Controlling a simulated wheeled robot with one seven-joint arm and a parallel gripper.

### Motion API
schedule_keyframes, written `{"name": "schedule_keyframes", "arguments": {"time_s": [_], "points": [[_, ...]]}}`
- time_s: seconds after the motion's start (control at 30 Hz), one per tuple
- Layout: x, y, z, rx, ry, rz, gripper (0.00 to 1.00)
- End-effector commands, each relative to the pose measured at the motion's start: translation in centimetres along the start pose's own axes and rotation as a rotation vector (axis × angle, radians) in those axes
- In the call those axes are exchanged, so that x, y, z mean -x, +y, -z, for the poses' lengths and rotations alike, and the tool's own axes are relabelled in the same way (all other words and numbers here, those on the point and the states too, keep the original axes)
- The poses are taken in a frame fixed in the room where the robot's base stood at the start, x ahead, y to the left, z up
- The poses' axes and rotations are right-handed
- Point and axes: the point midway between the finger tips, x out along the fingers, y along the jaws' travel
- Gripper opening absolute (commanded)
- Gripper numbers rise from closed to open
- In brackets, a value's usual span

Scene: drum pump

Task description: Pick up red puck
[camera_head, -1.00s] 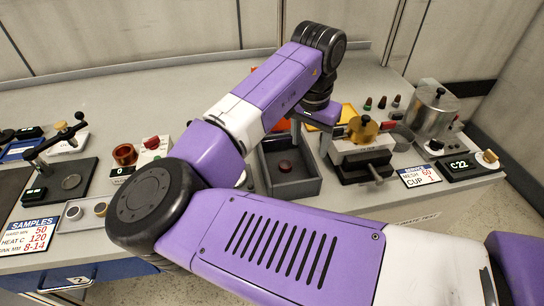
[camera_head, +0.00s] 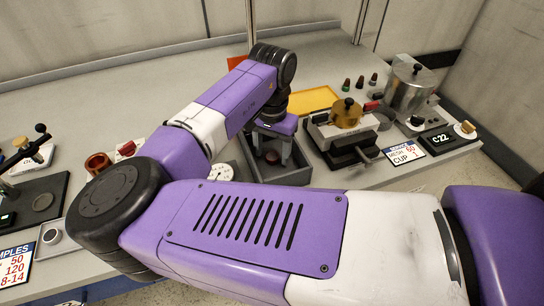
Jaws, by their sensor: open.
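The red puck (camera_head: 271,157) is a small dark red disc lying in the dark grey open tray (camera_head: 288,177) near the picture's middle. My gripper (camera_head: 270,158) points down into the tray, with its two grey fingers apart on either side of the puck. I cannot tell whether the fingers touch the puck. The back of the tray is partly hidden by my purple wrist.
A vise-like fixture with a brass knob (camera_head: 346,112) stands close to the tray's right. A metal pot (camera_head: 409,90) stands farther right. A yellow tray (camera_head: 314,100) lies behind.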

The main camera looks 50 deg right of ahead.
Motion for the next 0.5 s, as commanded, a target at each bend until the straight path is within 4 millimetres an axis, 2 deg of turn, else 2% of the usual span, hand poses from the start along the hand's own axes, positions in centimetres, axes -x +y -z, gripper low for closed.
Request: {"name": "schedule_keyframes", "arguments": {"time_s": [0.27, 0.5], "points": [[-0.3, -0.01, 0.01, 0.0, 0.001, 0.001, 0.58], [-0.29, 0.0, 0.01, 0.0, 0.001, 0.001, 0.11]]}}
